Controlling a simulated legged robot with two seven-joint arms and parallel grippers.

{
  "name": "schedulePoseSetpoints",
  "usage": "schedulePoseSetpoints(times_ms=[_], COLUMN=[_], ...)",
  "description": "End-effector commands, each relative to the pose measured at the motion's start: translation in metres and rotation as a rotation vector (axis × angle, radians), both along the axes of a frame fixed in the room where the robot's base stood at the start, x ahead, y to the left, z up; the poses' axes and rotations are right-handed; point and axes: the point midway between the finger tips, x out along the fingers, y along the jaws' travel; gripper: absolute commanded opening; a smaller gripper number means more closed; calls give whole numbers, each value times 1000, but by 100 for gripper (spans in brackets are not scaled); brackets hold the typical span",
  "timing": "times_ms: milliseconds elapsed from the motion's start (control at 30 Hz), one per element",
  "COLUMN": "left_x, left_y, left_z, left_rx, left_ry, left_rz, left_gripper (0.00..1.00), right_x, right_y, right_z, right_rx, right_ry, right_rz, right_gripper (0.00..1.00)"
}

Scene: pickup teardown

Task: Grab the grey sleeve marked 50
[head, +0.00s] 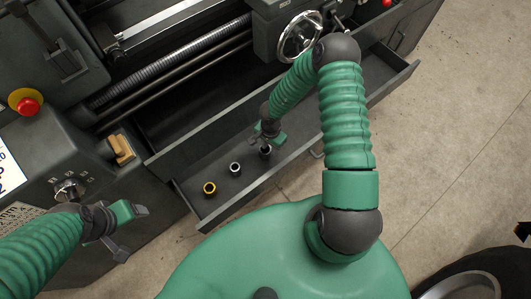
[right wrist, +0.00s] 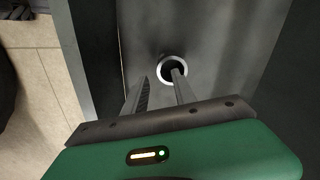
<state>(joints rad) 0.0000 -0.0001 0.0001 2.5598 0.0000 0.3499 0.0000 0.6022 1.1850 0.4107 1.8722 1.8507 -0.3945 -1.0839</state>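Three short sleeves stand in a row in the open grey drawer (head: 215,205). A third pale-rimmed sleeve (head: 265,151) is right below my right gripper (head: 268,141). No number can be read on any of them. In the right wrist view my right gripper (right wrist: 160,77) has its fingers apart, and a sleeve's round rim (right wrist: 163,58) shows just beyond them. The right fingertip overlaps its opening; I cannot tell whether they touch. My left gripper (head: 132,232) is open and empty at the lower left.
The drawer's front wall (head: 250,187) borders the sleeves. Behind is a lathe with a lead screw (head: 170,70) and handwheel (head: 300,36). Concrete floor (head: 450,130) is open at right.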

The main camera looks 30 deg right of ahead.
Motion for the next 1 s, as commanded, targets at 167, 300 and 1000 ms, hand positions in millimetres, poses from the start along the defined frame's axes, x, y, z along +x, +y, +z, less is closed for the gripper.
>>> schedulePoseSetpoints(times_ms=[167, 300, 1000], left_x=[0, 0, 0], left_y=[0, 0, 0], left_z=[-25, -27, -25], left_rx=[0, 0, 0], left_ry=[0, 0, 0], left_rz=[0, 0, 0], left_gripper=[73, 73, 73], right_x=[-2, -2, -2], right_y=[0, 0, -1], right_z=[-38, -45, -44], right_rx=[-2, -2, -1], right_ry=[2, -2, -1], right_rz=[2, -1, -1], right_gripper=[32, 32, 0])
